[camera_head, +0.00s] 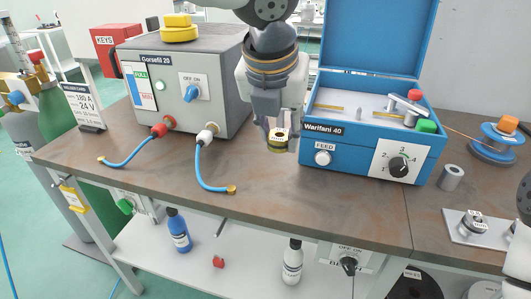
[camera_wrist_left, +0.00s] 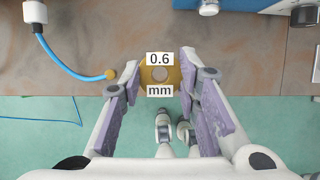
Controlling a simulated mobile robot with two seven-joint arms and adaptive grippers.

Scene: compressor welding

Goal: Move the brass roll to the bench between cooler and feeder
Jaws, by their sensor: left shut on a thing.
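My left gripper (camera_head: 276,126) comes down from above over the bench, shut on the brass roll (camera_head: 278,145). In the left wrist view the roll (camera_wrist_left: 149,76) sits between the fingertips (camera_wrist_left: 160,73), its round face toward the camera, with a "0.6 mm" label. The grey cooler (camera_head: 215,72), marked Gorsefil 20, stands left of the gripper. The blue feeder (camera_head: 340,163), marked Warifani 40, stands close to its right, lid open. The roll is over the brown bench (camera_head: 262,205) in the gap between them; I cannot tell whether it touches the top. My right gripper does not show.
Two blue hoses (camera_head: 204,175) from the cooler lie on the bench left of the gripper. A grey cylinder (camera_head: 451,177), a blue spool (camera_head: 495,145) and a metal plate (camera_head: 462,235) are at the right. The bench front below the gripper is clear.

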